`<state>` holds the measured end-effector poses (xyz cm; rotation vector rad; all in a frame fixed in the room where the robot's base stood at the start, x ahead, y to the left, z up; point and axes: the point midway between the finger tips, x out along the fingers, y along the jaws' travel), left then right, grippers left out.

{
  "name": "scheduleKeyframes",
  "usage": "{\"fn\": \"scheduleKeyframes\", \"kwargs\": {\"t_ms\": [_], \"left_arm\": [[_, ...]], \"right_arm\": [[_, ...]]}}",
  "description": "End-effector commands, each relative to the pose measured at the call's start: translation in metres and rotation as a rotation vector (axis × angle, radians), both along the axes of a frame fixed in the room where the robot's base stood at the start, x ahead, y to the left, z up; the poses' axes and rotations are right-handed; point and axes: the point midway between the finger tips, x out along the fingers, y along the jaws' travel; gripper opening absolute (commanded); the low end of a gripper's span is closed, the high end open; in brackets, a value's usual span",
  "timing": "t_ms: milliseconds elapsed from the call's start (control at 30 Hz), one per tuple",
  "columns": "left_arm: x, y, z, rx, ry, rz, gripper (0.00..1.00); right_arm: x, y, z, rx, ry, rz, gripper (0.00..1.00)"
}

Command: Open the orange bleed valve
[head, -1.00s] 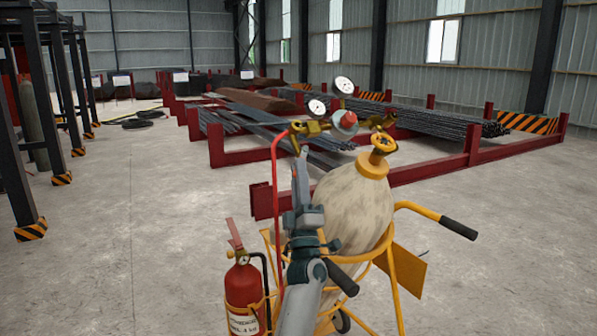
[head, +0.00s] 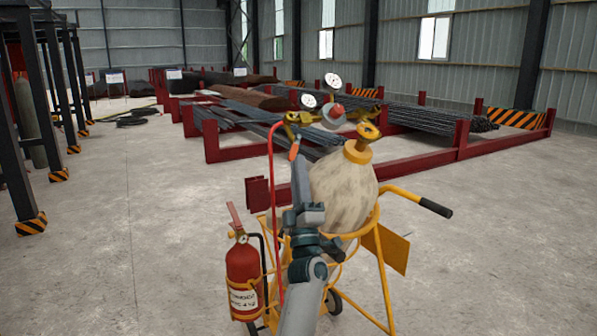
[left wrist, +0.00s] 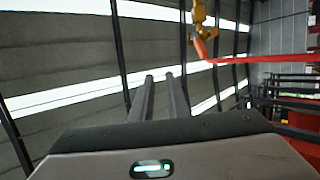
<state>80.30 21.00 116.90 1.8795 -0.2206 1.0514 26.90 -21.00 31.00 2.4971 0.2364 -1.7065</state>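The orange bleed valve (head: 294,151) is a small orange part below the brass fitting at the left end of the regulator, on top of a beige gas cylinder (head: 342,190). In the left wrist view the orange part (left wrist: 200,48) hangs from a brass fitting, right of and beyond my fingertips. A red hose runs from it. My left gripper (head: 300,163) points up just below the valve in the head view. In the left wrist view its two fingers (left wrist: 160,76) stand apart with a narrow empty gap and do not touch the valve. My right gripper is not in view.
The cylinder stands in a yellow cart (head: 385,270) with a black-gripped handle (head: 435,207) at right. A red fire extinguisher (head: 243,278) hangs at its left. Two gauges (head: 332,80) top the regulator. Red racks with rebar (head: 440,118) lie behind. Floor at left is clear.

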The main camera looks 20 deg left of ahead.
Motion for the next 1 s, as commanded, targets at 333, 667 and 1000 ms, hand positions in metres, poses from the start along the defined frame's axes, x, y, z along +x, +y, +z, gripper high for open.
{"fn": "scheduleKeyframes", "kwargs": {"t_ms": [333,667,1000], "left_arm": [[0.001,0.006,0.002,0.016,0.001,-0.011,0.00],[0.002,0.045,0.008,0.135,0.031,-0.122,0.00],[-0.001,0.096,-0.003,0.279,0.176,-0.295,0.00]], "right_arm": [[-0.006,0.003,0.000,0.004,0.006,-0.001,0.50],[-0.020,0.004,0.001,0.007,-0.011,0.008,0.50],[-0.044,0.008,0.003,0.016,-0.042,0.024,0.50]]}}
